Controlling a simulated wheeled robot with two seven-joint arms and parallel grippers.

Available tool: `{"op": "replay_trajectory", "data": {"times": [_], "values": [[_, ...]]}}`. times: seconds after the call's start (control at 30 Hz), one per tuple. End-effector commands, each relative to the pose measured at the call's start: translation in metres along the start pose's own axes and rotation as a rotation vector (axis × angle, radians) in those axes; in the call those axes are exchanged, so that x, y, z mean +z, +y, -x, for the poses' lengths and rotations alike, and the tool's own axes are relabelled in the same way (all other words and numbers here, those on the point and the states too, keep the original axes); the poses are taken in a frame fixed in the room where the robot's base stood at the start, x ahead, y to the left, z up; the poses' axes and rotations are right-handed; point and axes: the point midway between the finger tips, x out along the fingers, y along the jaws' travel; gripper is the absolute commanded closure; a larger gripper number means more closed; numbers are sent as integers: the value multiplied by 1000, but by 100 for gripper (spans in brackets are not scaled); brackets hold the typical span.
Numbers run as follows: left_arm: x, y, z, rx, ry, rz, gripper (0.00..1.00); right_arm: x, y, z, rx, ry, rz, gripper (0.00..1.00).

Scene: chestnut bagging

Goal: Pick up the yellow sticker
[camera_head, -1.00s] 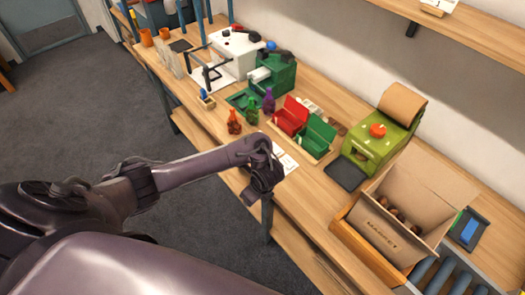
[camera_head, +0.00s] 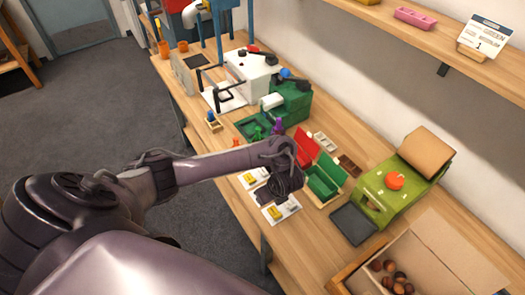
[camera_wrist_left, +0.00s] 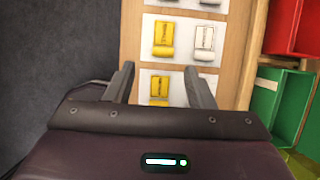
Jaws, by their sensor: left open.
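In the left wrist view, the far card (camera_wrist_left: 183,65) carries a yellow sticker (camera_wrist_left: 163,39) at left and a white one (camera_wrist_left: 204,40) at right. The near card (camera_wrist_left: 171,77) carries another yellow sticker (camera_wrist_left: 160,88), partly cut off by the gripper body. Yellow also shows on both cards in the head view (camera_head: 249,178). My left gripper (camera_wrist_left: 158,72) is open and empty, its fingers pointing down over the cards; in the head view it hangs above them (camera_head: 280,188). My right gripper is out of view.
Red (camera_head: 307,147) and green (camera_head: 322,182) bins stand just right of the cards. A dark pad (camera_head: 353,224), a green machine (camera_head: 397,195) and a cardboard box with chestnuts (camera_head: 440,258) are further right. Small bottles (camera_head: 277,127) stand behind. The floor (camera_head: 85,115) lies left of the table edge.

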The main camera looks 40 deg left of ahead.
Motion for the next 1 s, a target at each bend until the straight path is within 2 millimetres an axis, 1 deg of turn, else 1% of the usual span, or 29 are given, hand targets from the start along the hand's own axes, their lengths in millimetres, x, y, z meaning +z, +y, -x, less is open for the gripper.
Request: {"op": "replay_trajectory", "data": {"times": [0.03, 0.13, 0.23, 0.3, 0.4, 0.47, 0.57, 0.73, 0.77, 1.0], "values": [[-1, 0, -6, -1, 0, 1, 51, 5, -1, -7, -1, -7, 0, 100], [-4, 0, -16, 0, 0, 2, 51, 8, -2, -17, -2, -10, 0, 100], [-6, 0, -30, 1, 0, 2, 51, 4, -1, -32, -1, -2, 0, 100], [-7, -1, -38, 1, 0, 1, 51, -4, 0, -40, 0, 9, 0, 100], [-5, 0, -48, 2, -2, 3, 51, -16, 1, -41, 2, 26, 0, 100], [-5, -1, -52, 1, -1, 2, 51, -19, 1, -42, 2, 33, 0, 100], [-5, -1, -53, 0, 0, 1, 51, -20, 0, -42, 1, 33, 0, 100], [-4, -1, -53, 0, 0, 1, 51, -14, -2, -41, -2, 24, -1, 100], [-4, -1, -53, 0, 0, 1, 54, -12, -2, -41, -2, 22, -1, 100], [-4, -1, -52, 0, 0, 1, 85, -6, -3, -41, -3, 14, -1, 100]]}}
